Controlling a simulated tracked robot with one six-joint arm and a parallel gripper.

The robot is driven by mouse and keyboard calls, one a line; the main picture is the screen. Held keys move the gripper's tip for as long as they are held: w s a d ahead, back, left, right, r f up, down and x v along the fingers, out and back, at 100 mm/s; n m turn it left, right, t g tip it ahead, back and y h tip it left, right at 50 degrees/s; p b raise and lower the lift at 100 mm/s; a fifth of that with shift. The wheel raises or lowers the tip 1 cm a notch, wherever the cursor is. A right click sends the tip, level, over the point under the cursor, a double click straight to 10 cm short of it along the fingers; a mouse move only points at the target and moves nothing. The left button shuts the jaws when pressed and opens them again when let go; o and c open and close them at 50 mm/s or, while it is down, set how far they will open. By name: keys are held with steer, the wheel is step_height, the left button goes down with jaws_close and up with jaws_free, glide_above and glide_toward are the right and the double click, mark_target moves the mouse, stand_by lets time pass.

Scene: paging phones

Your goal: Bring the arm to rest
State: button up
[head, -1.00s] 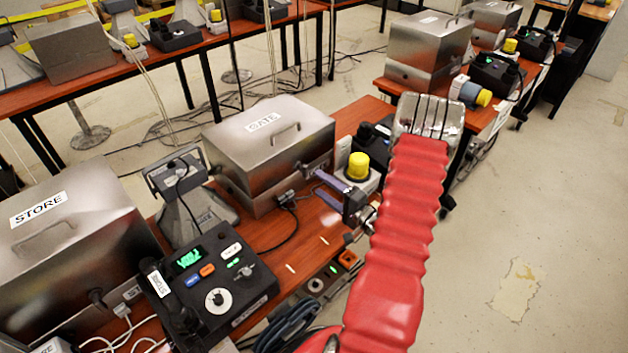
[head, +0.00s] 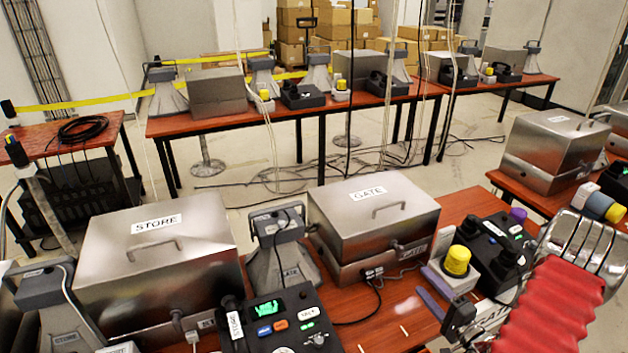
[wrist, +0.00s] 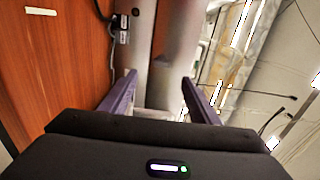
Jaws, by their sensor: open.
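My gripper (head: 421,279) shows low right of centre in the head view, its purple fingers spread and pointing left. It is close to the GATE metal box (head: 372,220) and the yellow-capped lamp (head: 457,260). I cannot tell whether it touches either. My red ribbed arm sleeve fills the lower right corner and hides part of the table there. In the wrist view the gripper (wrist: 158,78) is open, with no object visibly clamped between its fingers. A grey metallic surface (wrist: 150,45) lies beyond the fingers.
The STORE box (head: 160,245) and a black desk phone (head: 285,325) stand left of the GATE box on the wooden table. Grey horn speakers (head: 282,255) stand among them. A farther table (head: 225,120) holds more boxes and phones. Loose cables lie on the floor between tables.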

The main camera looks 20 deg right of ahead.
steer(key=a+f+y, duration=0.1)
steer(key=a, duration=0.1)
steer(key=s+a+f+m+g+y, duration=0.1)
steer(key=a, duration=0.1)
steer(key=a+f+m+g+y, duration=0.1)
steer(key=a, duration=0.1)
steer(key=shift+s+a+f+y, duration=0.1)
steer(key=shift+s+a+y, duration=0.1)
steer(key=shift+y, duration=0.1)
steer(key=s+a+r+n+g+y, duration=0.3)
steer(key=a+g, duration=0.3)
steer(key=a, duration=0.2)
steer(key=s+a+r+n+g+y, duration=0.2)
steer(key=s+a+r+n+g, duration=0.15)
steer(key=a+g, duration=0.4)
steer(key=s+a+r+n+t+h, duration=0.1)
steer(key=a+r+n+h, duration=0.3)
steer(key=r, duration=0.7)
steer(key=s+a+r+n+t+h, duration=0.2)
steer(key=a+r+n+h, duration=0.3)
steer(key=a+r+n, duration=0.4)
step_height(320, 180, up, 2)
steer(key=shift+s+a+r, duration=0.25)
steer(key=shift+s+a, duration=0.15)
steer(key=shift+a, duration=0.55)
